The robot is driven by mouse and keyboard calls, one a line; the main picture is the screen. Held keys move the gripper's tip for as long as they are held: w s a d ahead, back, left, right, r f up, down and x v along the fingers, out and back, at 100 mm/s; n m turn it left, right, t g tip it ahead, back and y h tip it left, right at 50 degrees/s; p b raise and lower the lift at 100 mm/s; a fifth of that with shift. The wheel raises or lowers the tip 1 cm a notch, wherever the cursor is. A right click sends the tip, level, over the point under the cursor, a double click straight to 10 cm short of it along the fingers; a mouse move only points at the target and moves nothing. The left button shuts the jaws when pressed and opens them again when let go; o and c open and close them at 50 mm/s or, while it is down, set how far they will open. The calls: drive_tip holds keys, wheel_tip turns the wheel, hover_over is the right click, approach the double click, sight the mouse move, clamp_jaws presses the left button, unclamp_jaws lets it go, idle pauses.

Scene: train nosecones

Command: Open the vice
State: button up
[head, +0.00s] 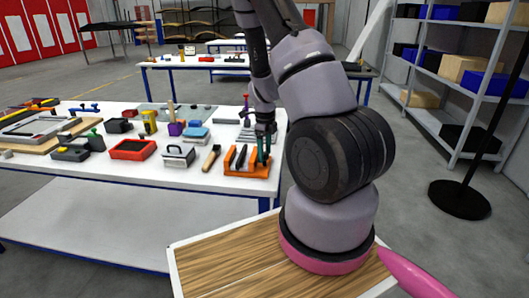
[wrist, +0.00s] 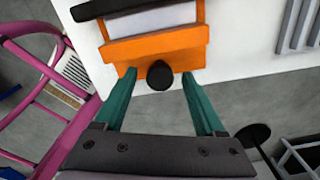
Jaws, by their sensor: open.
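The vice, an orange body with dark upright jaw pieces, stands at the right front corner of the white workbench in the head view (head: 240,174). In the wrist view its orange block (wrist: 155,45) fills the top middle, with a dark bar and a pale grey band beyond. A round black knob (wrist: 160,76) sticks out from its near side. My gripper (wrist: 159,82) is open, its teal fingers on either side of the knob, with gaps visible between them. My gripper also shows in the head view (head: 264,150), at the vice's right end.
The white workbench (head: 120,178) holds several tools and boxes left of the vice, including a red tray (head: 132,150) and a brush (head: 211,158). Grey slats (wrist: 300,22) lie near the vice. A shelf rack (head: 455,70) stands at right.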

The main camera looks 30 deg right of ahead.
clamp_jaws()
drive_tip(key=shift+n, duration=0.3)
drive_tip(key=n, duration=1.1)
idle(0.4)
drive_tip(key=shift+a+f, duration=0.1)
drive_tip(key=shift+a, duration=0.15)
idle(1.1)
